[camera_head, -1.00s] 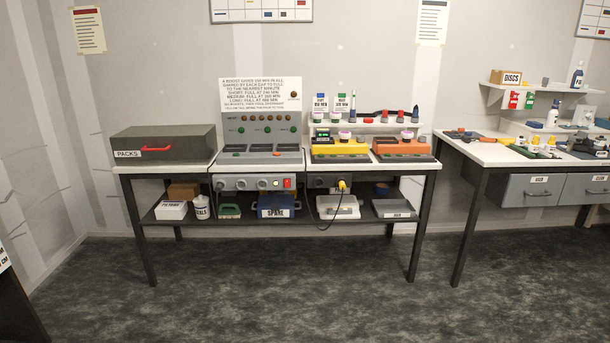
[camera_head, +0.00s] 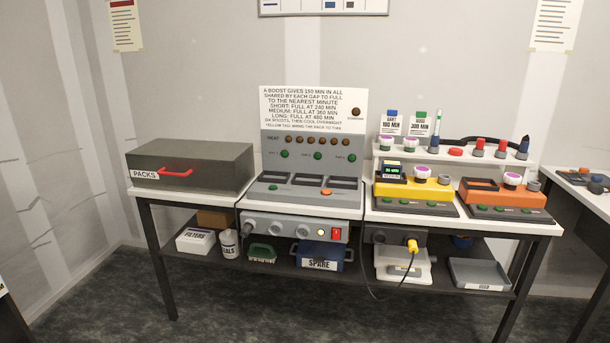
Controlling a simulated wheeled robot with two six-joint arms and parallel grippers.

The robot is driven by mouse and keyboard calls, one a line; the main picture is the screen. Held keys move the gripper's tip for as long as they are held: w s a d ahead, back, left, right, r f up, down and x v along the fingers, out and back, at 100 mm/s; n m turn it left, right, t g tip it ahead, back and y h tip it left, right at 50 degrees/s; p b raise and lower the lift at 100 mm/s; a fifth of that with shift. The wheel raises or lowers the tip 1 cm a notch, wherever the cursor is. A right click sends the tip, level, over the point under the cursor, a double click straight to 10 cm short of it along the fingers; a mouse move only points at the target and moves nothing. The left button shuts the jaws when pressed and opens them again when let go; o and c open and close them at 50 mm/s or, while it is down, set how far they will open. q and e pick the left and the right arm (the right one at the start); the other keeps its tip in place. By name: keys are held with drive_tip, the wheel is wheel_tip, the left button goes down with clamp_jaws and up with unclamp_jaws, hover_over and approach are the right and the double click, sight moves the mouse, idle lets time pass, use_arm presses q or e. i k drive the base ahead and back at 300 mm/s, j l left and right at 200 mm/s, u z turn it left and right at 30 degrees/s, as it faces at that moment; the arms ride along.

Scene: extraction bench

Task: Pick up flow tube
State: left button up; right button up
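No label in view names a flow tube. A slim upright pale tube with a coloured part and a dark base (camera_head: 437,130) stands on the raised white shelf (camera_head: 465,150) at the right of the bench, and looks the most like one. It stands just right of two small cards. Neither of my grippers is in view.
Below the shelf sit a yellow unit (camera_head: 415,189) and an orange unit (camera_head: 502,195). A grey charger panel (camera_head: 310,155) is mid-bench, and a dark PACKS box (camera_head: 190,167) is at left. A second table (camera_head: 590,195) stands at right. Floor in front is clear.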

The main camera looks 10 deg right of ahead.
sight(436, 136)
drive_tip(key=i+l+z, duration=0.15)
drive_tip(key=l, duration=0.2)
drive_tip(key=l+z, duration=0.1)
drive_tip(key=l, duration=0.2)
drive_tip(key=i+l+z, duration=0.15)
drive_tip(key=l, duration=0.2)
drive_tip(key=i+l+z, duration=0.15)
drive_tip(key=l, duration=0.5)
